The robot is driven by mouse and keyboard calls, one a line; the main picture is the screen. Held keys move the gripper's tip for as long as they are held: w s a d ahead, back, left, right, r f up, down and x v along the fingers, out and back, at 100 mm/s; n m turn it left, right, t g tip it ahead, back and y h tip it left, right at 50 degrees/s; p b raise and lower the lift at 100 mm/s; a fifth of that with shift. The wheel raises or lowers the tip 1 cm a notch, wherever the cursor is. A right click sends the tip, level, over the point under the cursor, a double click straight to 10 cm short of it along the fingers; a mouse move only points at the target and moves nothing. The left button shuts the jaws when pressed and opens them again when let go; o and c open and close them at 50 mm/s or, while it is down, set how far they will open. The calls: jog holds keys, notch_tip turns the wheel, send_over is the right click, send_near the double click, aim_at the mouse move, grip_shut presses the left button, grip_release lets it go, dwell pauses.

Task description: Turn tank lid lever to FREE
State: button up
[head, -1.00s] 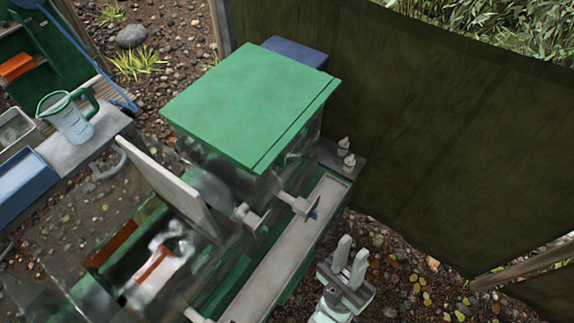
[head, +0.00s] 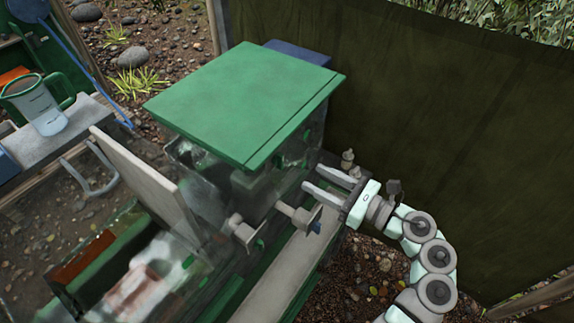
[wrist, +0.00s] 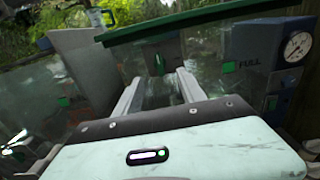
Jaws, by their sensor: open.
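The tank (head: 205,175) has clear walls and a flat green lid (head: 245,100); the lid's edge also shows in the wrist view (wrist: 215,22). A small green lever-like part (wrist: 157,63) is on the tank side just under the lid, seen beyond and between my fingertips. I cannot read any FREE mark or tell the lever's setting. My gripper (head: 311,178) is open and empty at the tank's right side, below lid height, its fingers pointing at the tank. In the wrist view my gripper (wrist: 158,80) shows both fingers apart, with nothing between them.
Two grey-handled valves (head: 300,215) (head: 242,232) stick out below the tank. A dark fabric wall (head: 430,130) stands behind my arm.

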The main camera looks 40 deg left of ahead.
aim_at(283, 162)
jog(key=a, duration=0.3)
jog(key=s+a+p, duration=0.1)
jog(key=a, duration=0.2)
jog(key=a+p, duration=0.1)
jog(key=a, duration=0.2)
jog(key=shift+s+a, duration=0.35)
jog(key=shift+s, duration=0.05)
grip_shut()
